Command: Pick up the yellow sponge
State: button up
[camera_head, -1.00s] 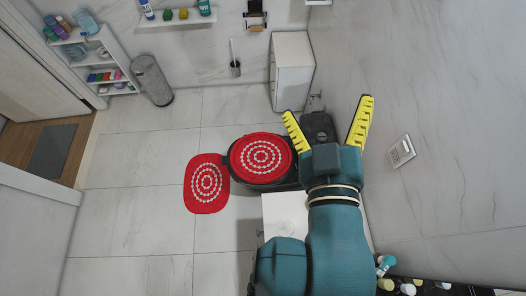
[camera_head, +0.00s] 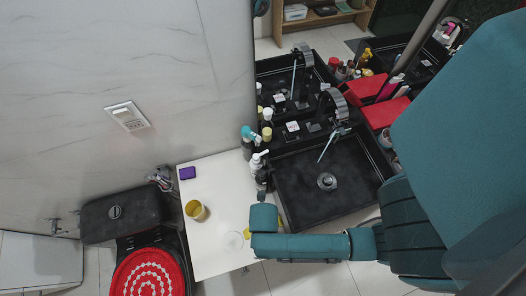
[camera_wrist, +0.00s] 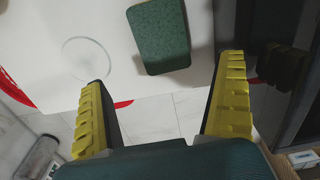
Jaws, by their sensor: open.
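A dark green, speckled rectangular block (camera_wrist: 160,35), probably the green face of the sponge, lies on the white counter in the wrist view. No yellow side of it can be made out. My gripper (camera_wrist: 164,72) is open and empty, with yellow ridged fingers spread wide. The block shows between and beyond the fingertips, nearer the right finger, and appears apart from both. In the head view my arm reaches over the right part of the white counter (camera_head: 217,185) and hides the block; only bits of the yellow fingers show.
A clear round rim (camera_wrist: 88,60) lies left of the block. A yellow cup (camera_head: 196,210) and a purple block (camera_head: 187,173) stand on the counter. A white pump bottle (camera_head: 259,162) stands beside the black sink (camera_head: 300,195). A toilet with a red lid (camera_head: 148,275) is at left.

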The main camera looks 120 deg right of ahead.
notch_tip(320, 180, down, 3)
jog(key=f, duration=0.1)
jog(key=f+b, duration=0.1)
jog(key=f, duration=0.3)
jog(key=shift+s+d+f, duration=0.2)
jog(key=shift+s+d, duration=0.1)
jog(key=shift+d, duration=0.05)
jog(key=c, duration=0.8)
